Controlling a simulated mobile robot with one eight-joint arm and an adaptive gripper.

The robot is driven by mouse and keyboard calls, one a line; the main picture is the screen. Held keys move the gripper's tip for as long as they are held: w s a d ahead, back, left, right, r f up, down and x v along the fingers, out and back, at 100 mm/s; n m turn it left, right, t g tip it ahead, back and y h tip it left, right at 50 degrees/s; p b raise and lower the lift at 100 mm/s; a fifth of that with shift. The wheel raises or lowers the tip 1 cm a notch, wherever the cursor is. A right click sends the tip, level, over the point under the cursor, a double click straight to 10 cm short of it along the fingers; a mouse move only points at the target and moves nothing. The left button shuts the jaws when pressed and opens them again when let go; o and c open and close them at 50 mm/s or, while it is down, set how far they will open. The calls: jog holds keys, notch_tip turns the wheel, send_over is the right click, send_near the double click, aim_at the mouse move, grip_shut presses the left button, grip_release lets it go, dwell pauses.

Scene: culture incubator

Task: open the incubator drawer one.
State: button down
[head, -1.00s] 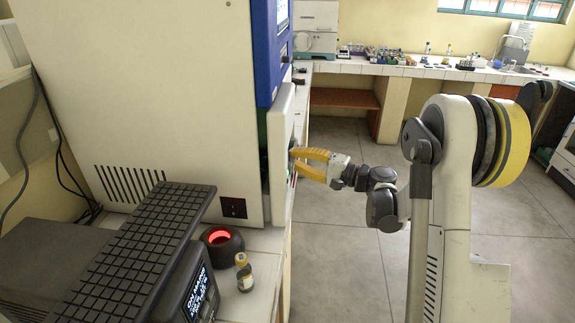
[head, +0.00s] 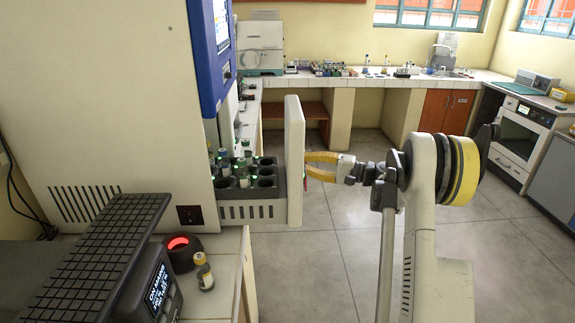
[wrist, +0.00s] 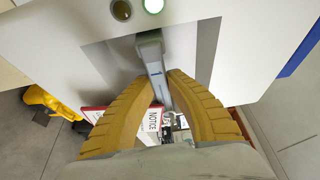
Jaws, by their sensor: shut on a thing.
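The incubator (head: 110,90) is a large cream cabinet with a blue front panel (head: 210,50) at the left of the head view. Its drawer (head: 250,208) stands pulled well out to the right, with several dark-green vials in a dark rack behind a white front panel (head: 293,160). My gripper (head: 308,166) has yellow fingers at the outer face of that panel. In the wrist view the fingers (wrist: 162,85) close around a grey bar handle (wrist: 152,62) on the panel. The handle is hidden in the head view.
A black ridged device with a display (head: 158,290), a red-glowing dark ring (head: 180,250) and a small capped vial (head: 203,272) stand on the counter in front of the incubator. A bench (head: 345,80) runs along the back. Open floor (head: 330,260) lies right of the drawer.

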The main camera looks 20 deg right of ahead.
jog(key=s+d, duration=0.3)
jog(key=d, duration=0.6)
jog(key=shift+s, duration=0.3)
jog(key=shift+r, duration=0.1)
jog(key=c, duration=1.3)
grip_release()
jog(key=shift+a, duration=0.1)
jog(key=v, duration=1.2)
